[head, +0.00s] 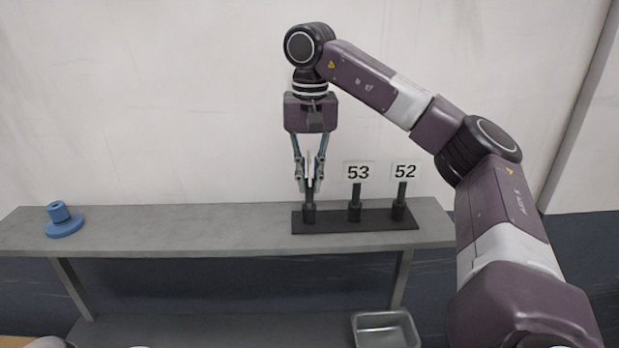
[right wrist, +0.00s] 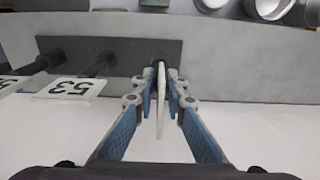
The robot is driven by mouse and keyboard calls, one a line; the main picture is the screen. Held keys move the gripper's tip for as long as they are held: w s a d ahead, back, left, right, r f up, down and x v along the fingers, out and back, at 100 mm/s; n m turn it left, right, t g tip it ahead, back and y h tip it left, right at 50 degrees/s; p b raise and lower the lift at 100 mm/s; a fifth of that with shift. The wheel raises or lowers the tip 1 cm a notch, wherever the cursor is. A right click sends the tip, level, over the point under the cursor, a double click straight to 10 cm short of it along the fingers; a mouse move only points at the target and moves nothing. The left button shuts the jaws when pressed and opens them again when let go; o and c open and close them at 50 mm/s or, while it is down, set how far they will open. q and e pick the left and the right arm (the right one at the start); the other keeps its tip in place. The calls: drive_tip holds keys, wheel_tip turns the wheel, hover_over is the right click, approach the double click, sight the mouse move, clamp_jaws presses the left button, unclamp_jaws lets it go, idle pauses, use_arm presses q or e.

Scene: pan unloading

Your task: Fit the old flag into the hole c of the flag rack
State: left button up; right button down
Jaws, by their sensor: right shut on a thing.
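The black flag rack (head: 335,228) lies on the grey shelf with a row of upright sockets. Flags numbered 53 (head: 358,172) and 52 (head: 405,171) stand in the middle and right sockets; the 53 flag also shows in the right wrist view (right wrist: 74,88). My right gripper (head: 310,186) points down over the left socket (head: 309,213), shut on a flag (right wrist: 161,92) whose plate is seen edge-on, its number not readable. The flag's lower end is at the left socket; how deep it sits is hidden by the fingers. My left gripper is not in view.
The grey shelf (head: 180,228) stands against a white wall. A blue round stand (head: 64,226) is at its left end, with clear room between it and the rack. A metal pan (head: 385,330) is below, in front. Several round metal vessels (right wrist: 270,8) show in the wrist view.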

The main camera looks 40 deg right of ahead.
drive_tip(key=shift+f+b, duration=0.3)
drive_tip(key=shift+f, duration=0.3)
idle(0.3)
drive_tip(key=c, duration=1.9)
unclamp_jaws()
drive_tip(key=shift+s+a+r, duration=0.1)
drive_tip(key=shift+r, duration=2.95)
drive_tip(key=shift+s+a+r, duration=0.1)
drive_tip(key=shift+r, duration=2.9)
drive_tip(key=shift+f, duration=0.1)
